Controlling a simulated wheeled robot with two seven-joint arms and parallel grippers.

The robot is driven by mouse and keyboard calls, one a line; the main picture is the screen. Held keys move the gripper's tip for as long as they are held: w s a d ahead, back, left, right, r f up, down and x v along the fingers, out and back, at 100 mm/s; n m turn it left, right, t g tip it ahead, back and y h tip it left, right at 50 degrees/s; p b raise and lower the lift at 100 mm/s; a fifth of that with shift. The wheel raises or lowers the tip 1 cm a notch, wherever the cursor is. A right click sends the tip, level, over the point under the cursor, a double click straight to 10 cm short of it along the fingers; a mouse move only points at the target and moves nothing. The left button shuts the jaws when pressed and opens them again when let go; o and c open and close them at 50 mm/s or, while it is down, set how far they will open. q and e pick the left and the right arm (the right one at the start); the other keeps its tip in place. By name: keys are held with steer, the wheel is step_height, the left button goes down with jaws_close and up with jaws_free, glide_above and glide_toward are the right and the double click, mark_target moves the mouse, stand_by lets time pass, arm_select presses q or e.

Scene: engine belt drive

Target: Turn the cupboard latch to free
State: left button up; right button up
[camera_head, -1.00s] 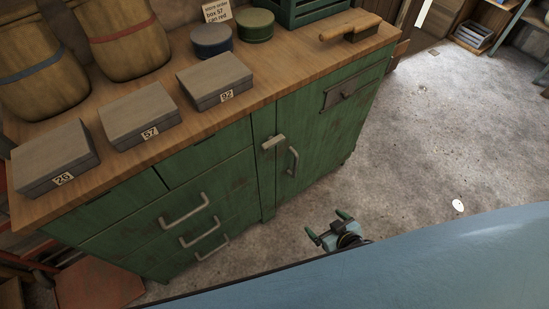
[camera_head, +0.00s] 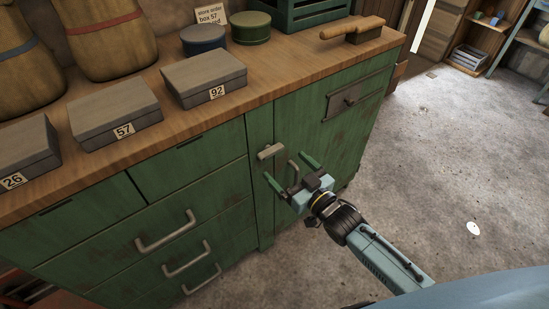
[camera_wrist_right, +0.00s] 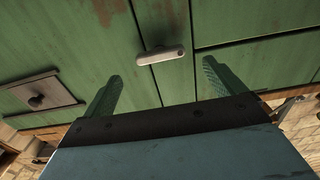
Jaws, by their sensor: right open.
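In the right wrist view the latch (camera_wrist_right: 160,55) shows ahead, between the lines of the two fingers. My right gripper (camera_head: 291,174) is open and empty, in front of the door just below and right of the latch, apart from it. In the wrist view its green fingers (camera_wrist_right: 160,85) are spread wide. My left gripper is not in view.
Drawers with metal handles (camera_head: 166,232) are on the left. The wooden top (camera_head: 185,123) overhangs the front and carries boxes, tins and a brush. The floor (camera_head: 455,160) on the right is clear.

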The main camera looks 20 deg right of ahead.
mark_target(273, 154)
steer(key=b+x, duration=0.1)
steer(key=x, duration=0.3)
steer(key=shift+w+f, duration=0.1)
steer(key=shift+w, duration=0.15)
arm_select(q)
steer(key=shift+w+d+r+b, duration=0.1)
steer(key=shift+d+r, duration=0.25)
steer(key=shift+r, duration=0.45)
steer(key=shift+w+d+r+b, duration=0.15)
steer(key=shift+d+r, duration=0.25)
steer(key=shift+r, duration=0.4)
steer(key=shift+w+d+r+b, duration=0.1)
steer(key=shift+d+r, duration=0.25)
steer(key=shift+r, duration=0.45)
arm_select(e)
steer(key=shift+x, duration=0.9)
steer(key=shift+a, duration=0.1)
steer(key=shift+c, duration=0.4)
steer(key=c, duration=0.9)
